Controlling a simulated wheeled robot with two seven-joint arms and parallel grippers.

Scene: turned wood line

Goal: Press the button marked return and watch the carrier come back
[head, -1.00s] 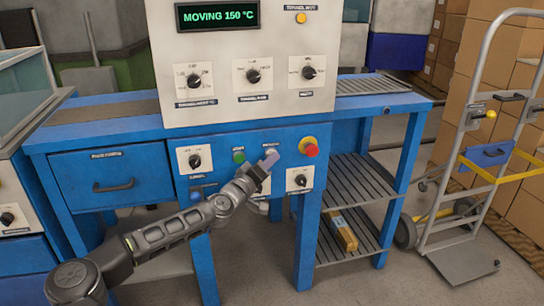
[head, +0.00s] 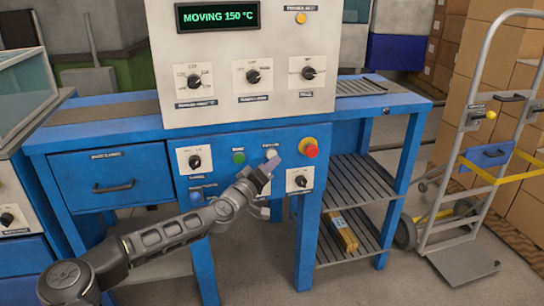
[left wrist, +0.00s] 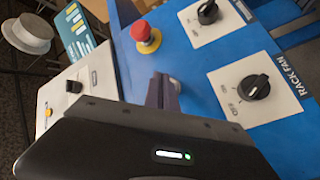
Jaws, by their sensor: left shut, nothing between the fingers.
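The round pale button (head: 271,153) under the return label sits on the blue front panel, between a green button (head: 239,157) and a red stop button on a yellow base (head: 309,148). My left gripper (head: 272,165) is shut and empty, with its fingertips just below the pale button; they seem apart from it. In the left wrist view the shut fingers (left wrist: 164,92) point at the blue panel, and the pale button cannot be made out. The display (head: 218,16) reads MOVING 150 °C. The slatted carrier (head: 358,87) lies on the bench right of the white housing. My right gripper is out of view.
Knobs surround the buttons, including the rack fan knob (head: 300,181), also in the left wrist view (left wrist: 254,87). A blue button (head: 196,196) sits lower left. A hand truck (head: 475,170) stands at right.

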